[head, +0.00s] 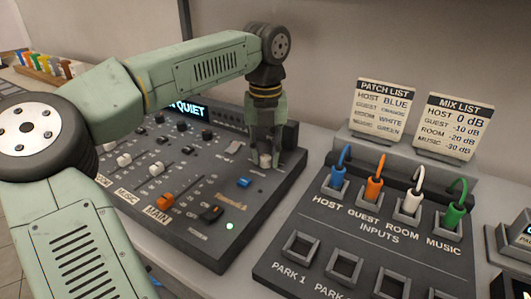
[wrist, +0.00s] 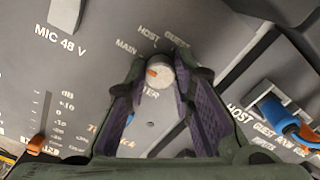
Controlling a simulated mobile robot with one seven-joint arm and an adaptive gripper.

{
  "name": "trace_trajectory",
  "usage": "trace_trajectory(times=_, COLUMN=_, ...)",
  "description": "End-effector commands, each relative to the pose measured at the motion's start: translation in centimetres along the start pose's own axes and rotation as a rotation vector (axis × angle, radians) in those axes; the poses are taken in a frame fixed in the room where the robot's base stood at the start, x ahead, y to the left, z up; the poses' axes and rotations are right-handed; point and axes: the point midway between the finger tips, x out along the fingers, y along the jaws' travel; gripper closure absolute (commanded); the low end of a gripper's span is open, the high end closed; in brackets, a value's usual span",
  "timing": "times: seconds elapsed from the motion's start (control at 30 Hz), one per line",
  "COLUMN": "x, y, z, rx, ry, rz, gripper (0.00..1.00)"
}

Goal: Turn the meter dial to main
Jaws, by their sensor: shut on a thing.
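The meter dial (wrist: 160,70) is a small pale round knob on the dark mixer panel. An orange mark shows on its left side in the wrist view. The words MAIN, HOST and GUEST are printed around its far side, with MAIN at the upper left. I cannot tell whether the mark lines up exactly with MAIN. My gripper (wrist: 163,82) is shut on the dial, one finger on each side. The METER label is partly hidden by a finger. In the head view my gripper (head: 265,148) points down onto the dial (head: 265,161) at the mixer's right part.
The mixer (head: 215,250) carries several faders, knobs, a blue button (head: 243,182) and a lit green lamp (head: 229,226). To its right stands a patch box (head: 300,274) with coloured plugs. Two cards (head: 383,108) stand behind it. A rack of coloured items (head: 45,66) is at the far left.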

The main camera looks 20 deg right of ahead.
Motion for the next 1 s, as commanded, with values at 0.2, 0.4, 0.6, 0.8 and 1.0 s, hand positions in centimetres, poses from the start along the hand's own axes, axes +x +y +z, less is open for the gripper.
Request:
trace_trajectory(times=0.2, x=0.05, y=0.02, z=-0.05, rx=-0.027, ry=0.002, rz=0.001, gripper=1.00)
trace_trajectory(times=0.4, x=0.04, y=0.01, z=-0.06, rx=-0.029, ry=0.002, rz=0.001, gripper=1.00)
trace_trajectory(times=0.6, x=0.05, y=0.01, z=-0.06, rx=-0.028, ry=0.002, rz=0.001, gripper=0.75)
trace_trajectory(times=0.8, x=0.03, y=0.00, z=-0.04, rx=-0.028, ry=0.001, rz=0.000, gripper=0.61)
trace_trajectory(times=1.0, x=0.02, y=0.00, z=-0.02, rx=-0.028, ry=0.001, rz=0.000, gripper=0.57)
